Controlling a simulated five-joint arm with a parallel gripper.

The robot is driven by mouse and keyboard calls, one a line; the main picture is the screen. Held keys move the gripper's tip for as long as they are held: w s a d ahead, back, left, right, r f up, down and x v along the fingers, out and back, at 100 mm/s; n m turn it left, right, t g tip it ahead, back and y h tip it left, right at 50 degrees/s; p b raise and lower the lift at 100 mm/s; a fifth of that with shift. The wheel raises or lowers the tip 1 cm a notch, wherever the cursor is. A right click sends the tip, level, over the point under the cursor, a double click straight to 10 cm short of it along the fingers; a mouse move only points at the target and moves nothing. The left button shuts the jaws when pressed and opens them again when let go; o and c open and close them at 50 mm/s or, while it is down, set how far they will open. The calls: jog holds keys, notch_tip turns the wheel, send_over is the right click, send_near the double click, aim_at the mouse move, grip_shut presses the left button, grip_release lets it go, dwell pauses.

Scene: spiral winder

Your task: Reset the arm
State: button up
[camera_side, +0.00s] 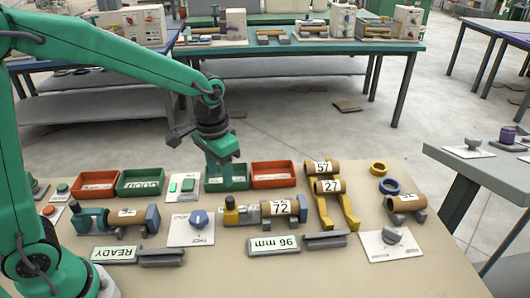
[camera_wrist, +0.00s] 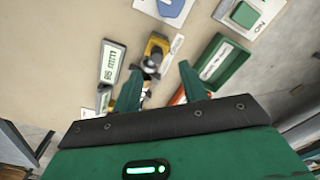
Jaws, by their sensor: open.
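My green gripper (camera_side: 222,165) hangs from my raised, outstretched arm, over the back row of bins in the side view. Its fingers point down and overlap a green bin (camera_side: 240,183) in the picture; I cannot tell the exact height between them. In the wrist view my gripper (camera_wrist: 160,88) shows two dark green fingers spread apart, with nothing held between them. Beyond the fingers, blurred small bench parts and a label plate (camera_wrist: 111,62) show on the tan table.
The tan table (camera_side: 330,275) holds red bins (camera_side: 272,174), a tube marked 72 (camera_side: 280,208), a yellow rack (camera_side: 347,212) with tubes 57 and 27, a READY plate (camera_side: 115,253), a 96 mm plate (camera_side: 273,245) and a blue knob (camera_side: 198,217).

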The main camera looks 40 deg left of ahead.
jog(key=s+a+r+t, duration=0.2)
jog(key=s+a+r, duration=0.1)
jog(key=s+r, duration=0.2)
jog(key=s+a+r+n+t, duration=0.1)
jog(key=s+a+r+t, duration=0.2)
jog(key=s, duration=0.7)
jog(key=shift+s+r+n, duration=0.25)
jog(key=shift+r+n, duration=0.05)
jog(key=shift+r, duration=0.6)
